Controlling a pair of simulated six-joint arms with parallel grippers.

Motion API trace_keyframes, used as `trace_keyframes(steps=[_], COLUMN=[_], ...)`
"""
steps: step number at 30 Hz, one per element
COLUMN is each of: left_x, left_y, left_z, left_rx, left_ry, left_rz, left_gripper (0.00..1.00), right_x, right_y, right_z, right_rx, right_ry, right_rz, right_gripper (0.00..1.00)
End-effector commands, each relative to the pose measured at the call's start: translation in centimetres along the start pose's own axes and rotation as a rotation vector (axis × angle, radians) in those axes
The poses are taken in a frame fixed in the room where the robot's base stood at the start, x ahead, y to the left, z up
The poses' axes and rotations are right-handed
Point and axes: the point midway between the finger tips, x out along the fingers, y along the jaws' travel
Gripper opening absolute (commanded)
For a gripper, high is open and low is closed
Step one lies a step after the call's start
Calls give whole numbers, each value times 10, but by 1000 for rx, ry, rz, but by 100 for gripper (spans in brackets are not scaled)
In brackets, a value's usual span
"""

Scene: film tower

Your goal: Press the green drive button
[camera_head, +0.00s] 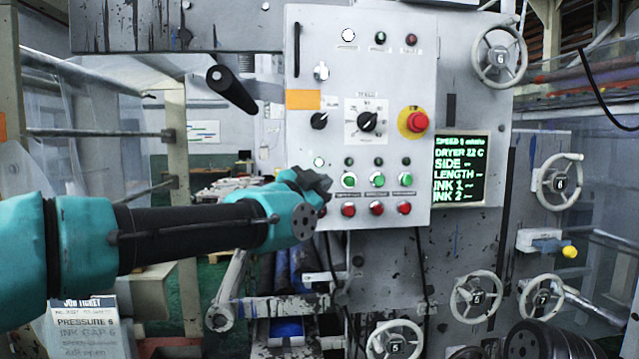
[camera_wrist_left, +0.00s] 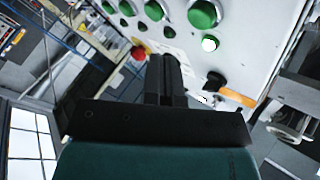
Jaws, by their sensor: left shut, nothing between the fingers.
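My left gripper (camera_head: 322,184) is shut and empty, just left of the left green button in the head view. In the left wrist view its dark fingers (camera_wrist_left: 166,72) point toward the panel, with a large green button (camera_wrist_left: 202,14) beyond them. Contact with any button is not visible. My right gripper is not in view.
Red buttons (camera_head: 376,208) sit below the green ones. A red emergency stop (camera_head: 413,122) with a yellow collar, a dial (camera_head: 367,121) and a black selector knob (camera_head: 319,120) are above. Several handwheels (camera_head: 499,56) surround the panel.

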Motion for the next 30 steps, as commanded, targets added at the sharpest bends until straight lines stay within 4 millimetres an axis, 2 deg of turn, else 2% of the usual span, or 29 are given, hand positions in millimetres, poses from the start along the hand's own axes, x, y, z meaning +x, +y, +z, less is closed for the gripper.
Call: trace_keyframes(steps=[10, 30], left_x=[-16, -17], left_y=[12, 12], left_z=[-12, -12], left_rx=[0, 0], left_ry=[1, 0], left_rz=[-1, 0], left_gripper=[0, 0], right_x=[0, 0], right_y=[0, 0], right_z=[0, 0], right_rx=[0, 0], right_ry=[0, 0], right_rz=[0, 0], right_gripper=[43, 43])
